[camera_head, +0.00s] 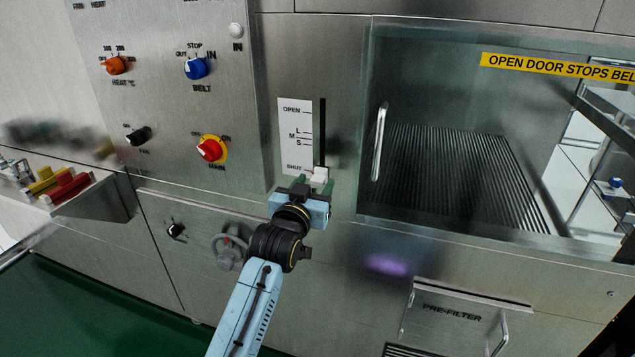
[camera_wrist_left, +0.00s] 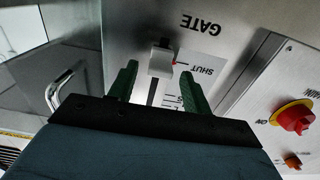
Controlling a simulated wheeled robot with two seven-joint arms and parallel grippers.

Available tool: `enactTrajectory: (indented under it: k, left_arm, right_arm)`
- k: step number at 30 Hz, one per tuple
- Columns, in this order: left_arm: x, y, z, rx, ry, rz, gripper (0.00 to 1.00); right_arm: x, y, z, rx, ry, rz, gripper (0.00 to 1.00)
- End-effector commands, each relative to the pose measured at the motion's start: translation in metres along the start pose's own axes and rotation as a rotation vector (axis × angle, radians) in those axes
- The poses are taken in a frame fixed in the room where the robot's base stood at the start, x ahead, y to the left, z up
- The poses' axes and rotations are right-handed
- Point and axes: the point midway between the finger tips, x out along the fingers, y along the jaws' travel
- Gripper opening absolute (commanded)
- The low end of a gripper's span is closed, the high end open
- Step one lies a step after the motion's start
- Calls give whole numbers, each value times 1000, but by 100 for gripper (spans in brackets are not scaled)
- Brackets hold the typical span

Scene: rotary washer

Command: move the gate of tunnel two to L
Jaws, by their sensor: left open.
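The gate slider is a white knob (camera_head: 320,174) in a dark vertical slot (camera_head: 322,130) beside a white scale plate (camera_head: 294,130) marked OPEN, L, M, S and SHUT. The knob stands at the bottom, level with SHUT. In the left wrist view, the knob (camera_wrist_left: 161,60) has a small red mark pointing at SHUT, near the word GATE. My left gripper (camera_head: 312,184) is at the knob. Its green fingers (camera_wrist_left: 158,70) are open, one on either side of the knob, with gaps visible. No tunnel number is readable. My right gripper is not in view.
A glass door with a vertical handle (camera_head: 380,142) is right of the slot. A control panel with an orange knob (camera_head: 116,65), blue knob (camera_head: 196,68) and red main switch (camera_head: 211,149) is left. A handwheel (camera_head: 229,248) sits below, beside my left arm.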

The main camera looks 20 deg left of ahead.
Motion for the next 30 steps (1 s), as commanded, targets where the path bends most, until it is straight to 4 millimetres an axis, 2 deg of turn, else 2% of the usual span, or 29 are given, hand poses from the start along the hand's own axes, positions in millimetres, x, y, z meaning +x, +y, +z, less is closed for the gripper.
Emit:
enactTrajectory:
  k: [6,18,27,29,30]
  left_arm:
    - [22,0,0,0,0,0,49]
    - [26,0,0,-1,0,0,48]
    - [26,0,0,0,0,0,8]
    - [26,0,0,0,0,0,1]
    - [26,0,0,0,0,0,0]
  right_arm:
    - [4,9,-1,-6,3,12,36]
    - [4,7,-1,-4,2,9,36]
    - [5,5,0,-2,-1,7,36]
    - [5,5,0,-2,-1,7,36]
    - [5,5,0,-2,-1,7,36]
